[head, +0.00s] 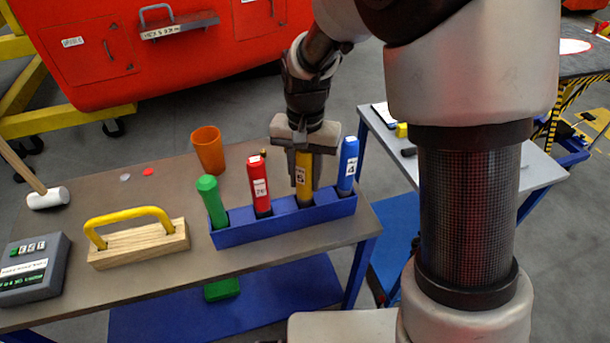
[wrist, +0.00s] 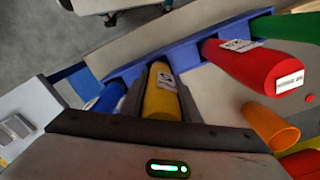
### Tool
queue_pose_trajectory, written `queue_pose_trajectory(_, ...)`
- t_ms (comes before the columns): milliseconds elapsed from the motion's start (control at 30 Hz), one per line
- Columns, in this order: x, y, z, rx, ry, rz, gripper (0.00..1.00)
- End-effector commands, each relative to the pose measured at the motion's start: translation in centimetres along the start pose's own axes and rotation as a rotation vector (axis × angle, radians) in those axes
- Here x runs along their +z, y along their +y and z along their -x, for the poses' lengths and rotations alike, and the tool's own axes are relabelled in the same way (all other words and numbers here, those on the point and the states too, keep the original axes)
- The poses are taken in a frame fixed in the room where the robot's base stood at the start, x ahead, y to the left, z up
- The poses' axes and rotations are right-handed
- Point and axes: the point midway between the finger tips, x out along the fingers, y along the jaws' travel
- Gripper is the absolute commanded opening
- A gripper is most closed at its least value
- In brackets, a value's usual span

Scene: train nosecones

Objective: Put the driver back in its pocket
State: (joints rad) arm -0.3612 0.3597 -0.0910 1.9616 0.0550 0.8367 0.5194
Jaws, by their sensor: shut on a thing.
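The yellow driver (head: 304,188) stands upright at the blue rack (head: 279,223), between the red driver (head: 259,186) and the blue driver (head: 347,165). Its lower end meets the rack's top; I cannot tell how deep it sits. My gripper (head: 303,176) points down from above and is shut on the yellow handle, hiding its top. In the wrist view the yellow driver (wrist: 161,97) lies between my fingers, over the rack (wrist: 190,52). The green driver (head: 212,202) stands at the rack's left end.
The rack stands near the front edge of the brown table (head: 170,180). An orange cup (head: 208,150), a yellow-handled wooden block (head: 138,244), a grey box (head: 32,270) and a mallet (head: 48,198) are also on it. A grey side table (head: 535,170) stands at right.

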Motion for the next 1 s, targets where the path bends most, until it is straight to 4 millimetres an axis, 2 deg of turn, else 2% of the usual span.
queue_pose_trajectory(167,0.0,0.0,-0.4,-0.001,0.001,0.0,0.0)
queue_pose_trajectory(200,0.0,0.0,-0.3,-0.001,0.001,0.0,0.34)
queue_pose_trajectory(300,0.0,0.0,-0.3,-0.001,0.001,0.0,0.51)
queue_pose_trajectory(667,0.0,0.0,0.1,-0.001,0.001,0.0,0.51)
queue_pose_trajectory(767,-0.1,-0.1,1.2,-0.002,0.002,0.0,0.51)
queue_pose_trajectory(867,-0.1,-0.1,3.2,-0.003,0.004,0.0,0.51)
queue_pose_trajectory(1000,-0.1,-0.1,6.8,-0.003,0.005,0.0,0.51)
